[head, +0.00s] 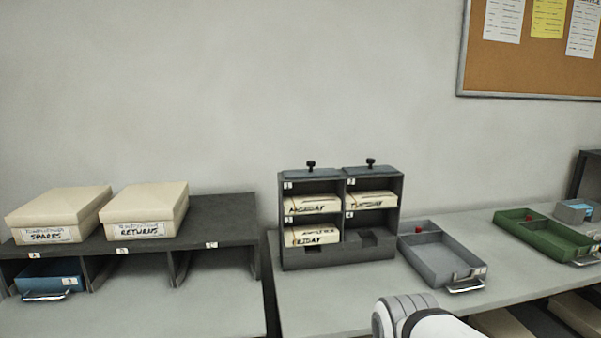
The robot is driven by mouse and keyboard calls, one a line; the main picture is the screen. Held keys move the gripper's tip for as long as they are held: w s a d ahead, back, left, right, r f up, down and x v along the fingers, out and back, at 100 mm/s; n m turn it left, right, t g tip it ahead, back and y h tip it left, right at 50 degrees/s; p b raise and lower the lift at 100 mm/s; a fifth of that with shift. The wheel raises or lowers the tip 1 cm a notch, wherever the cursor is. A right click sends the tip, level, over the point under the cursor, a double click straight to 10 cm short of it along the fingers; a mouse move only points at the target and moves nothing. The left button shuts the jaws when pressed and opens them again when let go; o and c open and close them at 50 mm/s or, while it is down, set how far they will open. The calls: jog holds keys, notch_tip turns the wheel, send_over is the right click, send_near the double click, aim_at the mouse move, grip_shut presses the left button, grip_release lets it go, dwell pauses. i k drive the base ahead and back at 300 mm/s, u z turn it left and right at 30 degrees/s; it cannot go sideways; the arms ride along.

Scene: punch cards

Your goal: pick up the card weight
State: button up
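Two flat blue-grey plates with black knobs sit on top of the dark grey rack (283,235), a left knobbed plate (311,174) and a right knobbed plate (370,171). They look like card weights, but I cannot tell for sure which one is meant, or whether they are lids. The rack holds card bundles marked Monday (311,205), Tuesday (370,199) and Friday (311,236); its lower right compartment looks empty. Only a white part of my arm shows at the bottom edge. My gripper is not in view.
Boxes marked Spares (60,214) and Returns (146,210) stand on the left shelf above a blue drawer (50,278). The bench front before the rack is clear.

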aim_at(311, 172)
jog(key=z, duration=0.2)
jog(key=i, duration=1.1)
jog(key=u, duration=0.4)
